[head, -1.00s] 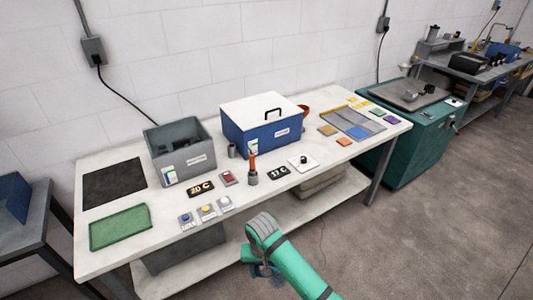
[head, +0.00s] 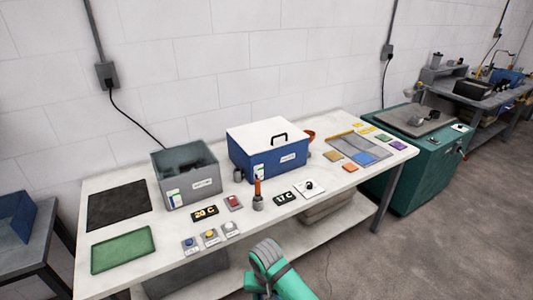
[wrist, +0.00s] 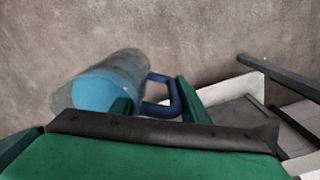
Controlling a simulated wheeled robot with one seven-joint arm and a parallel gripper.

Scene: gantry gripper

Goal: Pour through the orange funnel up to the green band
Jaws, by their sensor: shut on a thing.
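In the wrist view, my gripper (wrist: 156,106) is shut on the blue handle of a clear jug (wrist: 128,68). The jug holds blue liquid (wrist: 94,92) and is over the floor beside the bench. I cannot tell how far it is tilted. In the head view, my green arm shows at the bottom, and my gripper and the jug are out of frame. An orange rounded thing (head: 309,137), possibly the funnel, is partly hidden behind a blue box. A slim orange-red piece stands in a dark holder (head: 258,203) at the bench front. I see no green band.
The white bench (head: 160,245) carries an open grey bin (head: 192,190), a blue box (head: 262,163) with a white lid, a green tray (head: 124,250), a black mat (head: 118,206), buttons and displays. A teal cabinet (head: 405,185) stands right. Floor at right is clear.

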